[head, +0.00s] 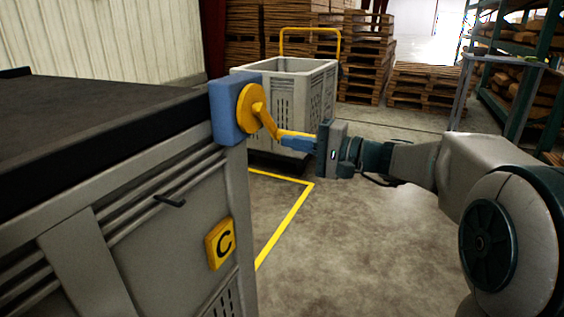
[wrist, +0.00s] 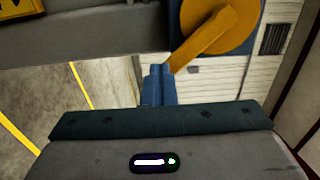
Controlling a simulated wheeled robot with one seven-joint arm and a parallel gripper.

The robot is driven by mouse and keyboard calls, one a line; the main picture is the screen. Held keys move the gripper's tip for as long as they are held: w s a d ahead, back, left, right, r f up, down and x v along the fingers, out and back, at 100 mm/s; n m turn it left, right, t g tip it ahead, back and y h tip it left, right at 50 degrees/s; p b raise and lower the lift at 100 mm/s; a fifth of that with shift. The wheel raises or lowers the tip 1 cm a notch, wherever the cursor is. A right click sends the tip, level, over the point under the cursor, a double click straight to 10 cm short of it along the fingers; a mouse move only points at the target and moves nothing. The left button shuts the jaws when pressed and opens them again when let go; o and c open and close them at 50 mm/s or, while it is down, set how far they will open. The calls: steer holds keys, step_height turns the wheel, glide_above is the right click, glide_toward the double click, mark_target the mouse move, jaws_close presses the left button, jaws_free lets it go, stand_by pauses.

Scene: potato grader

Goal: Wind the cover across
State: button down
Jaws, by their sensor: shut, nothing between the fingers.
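A black cover (head: 75,108) lies over the top of the large grey crate (head: 165,205) marked C at left. A blue winder housing (head: 222,115) sits at the crate's top corner, with a yellow crank (head: 249,108) on its face. The crank's arm slants down to the right, and its handle points toward my gripper. My gripper (head: 288,141) has its blue fingers closed together at the end of the handle. In the wrist view the closed fingertips (wrist: 160,70) are beside the yellow crank arm (wrist: 205,42), nothing between them. Whether they touch the handle I cannot tell.
A second grey crate (head: 310,90) with a yellow bar stands behind the crank. Wooden pallets (head: 435,85) are stacked at the back, and a green rack (head: 515,85) stands at right. A yellow line (head: 285,222) marks the floor, and the concrete in front is clear.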

steer(key=shift+w+d+r, duration=0.2)
steer(key=shift+w+r, duration=0.1)
steer(key=shift+w, duration=0.1)
steer(key=shift+w+d+r+p, duration=0.1)
steer(key=shift+w+r+p, duration=0.2)
steer(key=shift+r+p, duration=0.25)
steer(key=shift+w+d+r+p, duration=0.1)
steer(key=shift+w+r+p, duration=0.25)
steer(key=shift+r, duration=0.3)
steer(key=shift+w+d+r+p, duration=0.1)
steer(key=shift+w+r+p, duration=0.15)
steer(key=shift+r+p, duration=0.3)
steer(key=shift+w+r+p, duration=0.2)
steer(key=shift+r+p, duration=0.8)
steer(key=shift+r, duration=0.85)
steer(key=s+a+r+p, duration=0.2)
steer(key=s+r+p, duration=0.2)
steer(key=r, duration=0.8)
steer(key=shift+s+r, duration=0.2)
steer(key=shift+s, duration=1)
steer(key=c, duration=0.8)
jaws_free()
steer(key=shift+a, duration=0.1)
